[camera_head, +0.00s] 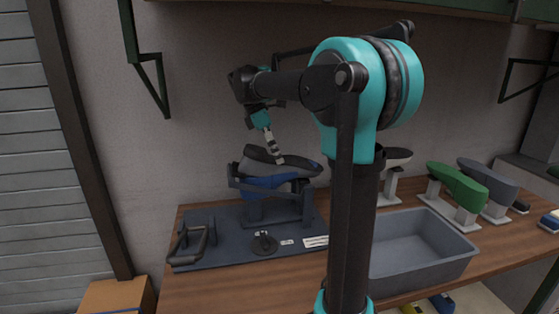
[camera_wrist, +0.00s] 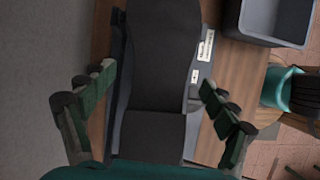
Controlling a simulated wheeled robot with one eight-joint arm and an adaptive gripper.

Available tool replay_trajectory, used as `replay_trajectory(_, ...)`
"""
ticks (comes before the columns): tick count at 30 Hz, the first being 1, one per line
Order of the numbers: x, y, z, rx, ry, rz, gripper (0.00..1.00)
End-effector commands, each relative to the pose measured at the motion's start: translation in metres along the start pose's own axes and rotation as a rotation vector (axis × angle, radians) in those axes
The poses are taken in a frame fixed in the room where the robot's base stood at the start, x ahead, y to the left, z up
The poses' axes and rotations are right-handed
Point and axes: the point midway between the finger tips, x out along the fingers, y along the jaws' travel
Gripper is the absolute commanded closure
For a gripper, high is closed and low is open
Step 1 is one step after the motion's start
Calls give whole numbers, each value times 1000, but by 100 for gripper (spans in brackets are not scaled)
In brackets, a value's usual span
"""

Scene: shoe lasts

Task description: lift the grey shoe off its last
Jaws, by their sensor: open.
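The grey shoe (camera_head: 256,163) sits on a blue last (camera_head: 268,182) held in a dark stand (camera_head: 262,212) on the bench by the wall. My gripper (camera_head: 279,158) points down at the shoe in the head view and overlaps its upper right part. In the wrist view my open gripper (camera_wrist: 156,80) has one finger on each side of a long dark grey form (camera_wrist: 160,50), which appears to be the shoe. Gaps show between that form and both fingers. The last is mostly hidden under the shoe.
A dark base plate (camera_head: 216,230) carries the stand, a handle-like frame (camera_head: 190,243) and a round knob (camera_head: 264,243). An empty grey tub (camera_head: 425,240) stands to the right. Behind it are a green shoe (camera_head: 457,184) and another grey shoe (camera_head: 489,178) on stands. Wall brackets (camera_head: 152,80) hang above.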

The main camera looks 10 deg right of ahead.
Motion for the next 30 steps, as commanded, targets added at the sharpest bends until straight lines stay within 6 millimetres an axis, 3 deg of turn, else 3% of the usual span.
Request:
replay_trajectory(7, 25, 0, 0, 0, 0, -1, 13)
replay_trajectory(18, 29, 0, 0, 0, 0, 0, 13)
replay_trajectory(30, 28, 0, 0, 0, 0, 0, 63)
